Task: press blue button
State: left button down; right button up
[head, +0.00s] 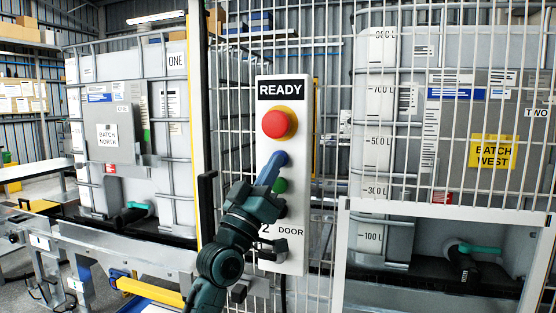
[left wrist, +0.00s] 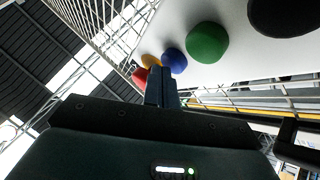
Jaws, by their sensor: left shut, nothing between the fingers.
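A white control panel (head: 301,150) labelled READY at the top and DOOR at the bottom stands upright on the mesh fence. The blue button (left wrist: 175,60) shows clearly in the left wrist view, between the yellow-ringed red button and the green button. In the head view my left gripper (head: 271,169) covers most or all of it. My left gripper is shut and empty, with its narrow blue fingers pointing at the panel. In the left wrist view the fingertips (left wrist: 161,72) overlap the edge of the blue button. I cannot tell whether they touch it. My right gripper is not in view.
The red button (head: 279,122) sits above the fingers, and the green button (head: 280,186) is close below them. A black button (left wrist: 285,16) lies beyond the green one. White wire mesh (head: 330,90) surrounds the panel. Large totes stand behind the fence and at left (head: 175,115).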

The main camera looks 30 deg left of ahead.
pick_arm(q)
jog(key=shift+s+d+y, duration=0.1)
jog(key=shift+s+y, duration=0.2)
jog(key=shift+s, duration=0.1)
jog(key=shift+s, duration=0.1)
jog(key=s+p, duration=0.1)
jog(key=s, duration=0.1)
jog(key=s+d+p, duration=0.1)
jog(key=s, duration=0.2)
jog(key=shift+s+d, duration=0.2)
jog(key=shift+s, duration=0.15)
dwell(0.6)
